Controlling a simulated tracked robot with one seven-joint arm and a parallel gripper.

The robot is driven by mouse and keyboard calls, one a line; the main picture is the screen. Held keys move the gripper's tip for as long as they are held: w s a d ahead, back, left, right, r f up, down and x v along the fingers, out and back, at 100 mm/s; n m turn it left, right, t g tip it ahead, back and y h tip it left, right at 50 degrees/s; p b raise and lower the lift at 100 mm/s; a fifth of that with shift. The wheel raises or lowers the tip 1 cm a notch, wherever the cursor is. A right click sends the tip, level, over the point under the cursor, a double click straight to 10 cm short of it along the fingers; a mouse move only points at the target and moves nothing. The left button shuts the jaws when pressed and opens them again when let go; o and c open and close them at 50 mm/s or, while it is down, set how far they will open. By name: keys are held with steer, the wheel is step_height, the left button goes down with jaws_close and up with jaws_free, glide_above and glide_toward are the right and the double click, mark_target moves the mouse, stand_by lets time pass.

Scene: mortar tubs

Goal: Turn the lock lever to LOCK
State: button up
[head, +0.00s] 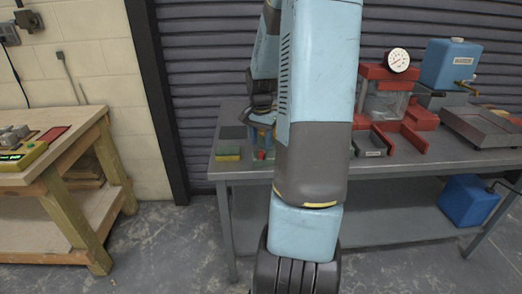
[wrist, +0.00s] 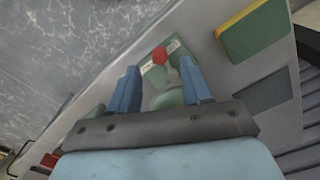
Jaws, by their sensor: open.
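The lock lever, with a red knob (wrist: 160,55), stands between my fingertips in the wrist view. Its green base (wrist: 167,98) shows behind it, with pale label strips whose lettering is too small to read. My gripper (wrist: 159,66) is open, one blue finger on each side of the lever. I cannot tell whether either finger touches it. In the head view the red knob (head: 261,155) shows low beside my arm, which hides part of the lever and of my gripper.
A yellow-and-green sponge (wrist: 254,30) lies on the grey bench (head: 445,160), left of the lever in the head view. Red fixtures with a dial gauge (head: 398,60), a blue tank (head: 449,65) and a metal tray (head: 485,125) stand to the right. A wooden table (head: 40,165) is at left.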

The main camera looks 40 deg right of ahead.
mark_target(261, 152)
steer(key=shift+f, duration=2.05)
jaws_close()
